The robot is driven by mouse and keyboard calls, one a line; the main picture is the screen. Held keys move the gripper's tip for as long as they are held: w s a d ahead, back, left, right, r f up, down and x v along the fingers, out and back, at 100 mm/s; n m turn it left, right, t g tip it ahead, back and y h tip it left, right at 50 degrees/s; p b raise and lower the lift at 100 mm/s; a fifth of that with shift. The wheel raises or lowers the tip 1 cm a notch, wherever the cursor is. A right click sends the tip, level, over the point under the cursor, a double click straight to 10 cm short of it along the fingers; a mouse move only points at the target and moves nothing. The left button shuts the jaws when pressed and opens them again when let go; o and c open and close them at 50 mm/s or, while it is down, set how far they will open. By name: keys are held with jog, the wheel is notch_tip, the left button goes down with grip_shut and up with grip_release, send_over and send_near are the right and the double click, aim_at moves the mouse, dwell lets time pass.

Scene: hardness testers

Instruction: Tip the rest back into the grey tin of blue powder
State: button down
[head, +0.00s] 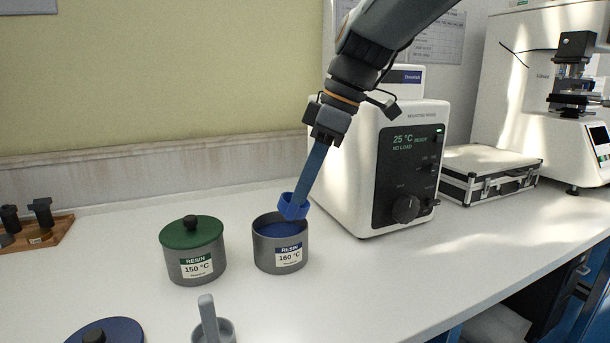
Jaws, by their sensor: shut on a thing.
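The grey tin of blue powder (265,258) stands open on the white bench, with a label reading "RESIN 160 °C". Blue powder (279,230) shows inside it. My gripper (325,136) is shut on the handle of a blue scoop (314,172) and points down. The scoop's cup (294,206) is over the right side of the tin's mouth, at about rim height. The scoop is tilted. I cannot tell whether the cup holds powder or touches the rim.
A green-lidded tin (193,250) marked 150 °C stands close to the left. A blue lid (104,332) and a grey cup with a handle (211,322) are in front. The white mounting press (358,165) stands right behind the tin. The bench's right front is clear.

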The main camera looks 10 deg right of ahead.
jog(key=shift+r+g+h+p, duration=0.35)
jog(key=shift+h+p, duration=0.7)
jog(key=shift+p, duration=1.25)
jog(key=shift+r+g+h+p, duration=0.15)
jog(key=shift+r+h+p, duration=0.25)
jog(key=shift+h+p, duration=1.3)
jog(key=shift+s+f+y+p, duration=0.1)
jog(key=shift+y+p, duration=0.45)
jog(key=shift+y, duration=0.1)
